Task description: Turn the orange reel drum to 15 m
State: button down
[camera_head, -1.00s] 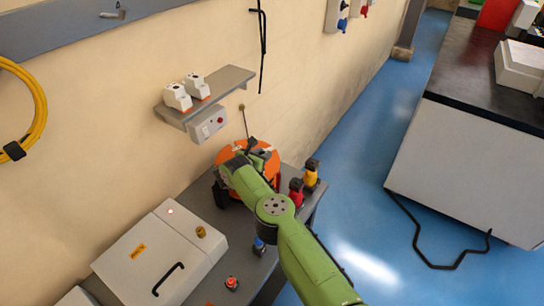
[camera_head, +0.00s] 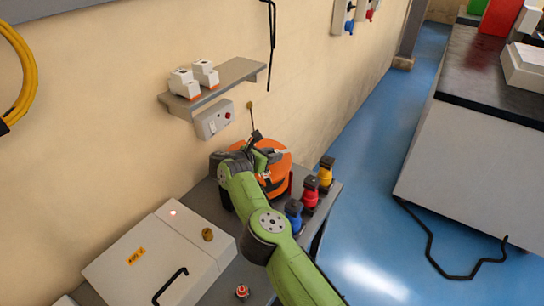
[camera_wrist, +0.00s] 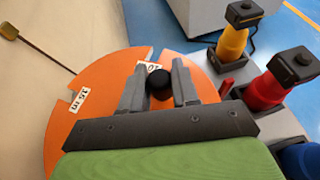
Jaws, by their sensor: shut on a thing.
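The orange reel drum (camera_head: 278,164) stands on the grey bench against the wall, partly hidden by my arm. In the wrist view its orange face (camera_wrist: 110,75) fills the middle. A white label (camera_wrist: 78,100) reading 15 m is at the left by a rim notch. Another label (camera_wrist: 149,66), seemingly starting with 10, is at the top, partly hidden by my gripper. A small red piece (camera_wrist: 226,87) is at the disc's right edge. My gripper (camera_wrist: 159,88) is shut on a black knob (camera_wrist: 159,78) on the drum face.
Yellow (camera_head: 326,170), red (camera_head: 310,191) and blue (camera_head: 294,213) connectors stand close right of the drum. A thin rod with a brass tip (camera_head: 250,105) rises behind it.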

jog(key=shift+d+r, duration=0.1)
jog(key=c, duration=0.9)
grip_release()
jog(key=shift+s+a+r, duration=0.2)
jog(key=shift+s+a, duration=0.05)
jog(key=shift+a, duration=0.1)
jog(key=b+v, duration=0.1)
jog(key=v, duration=1.3)
jog(key=shift+s+a+r, duration=0.1)
jog(key=shift+s+a, duration=0.05)
jog(key=shift+s, duration=0.25)
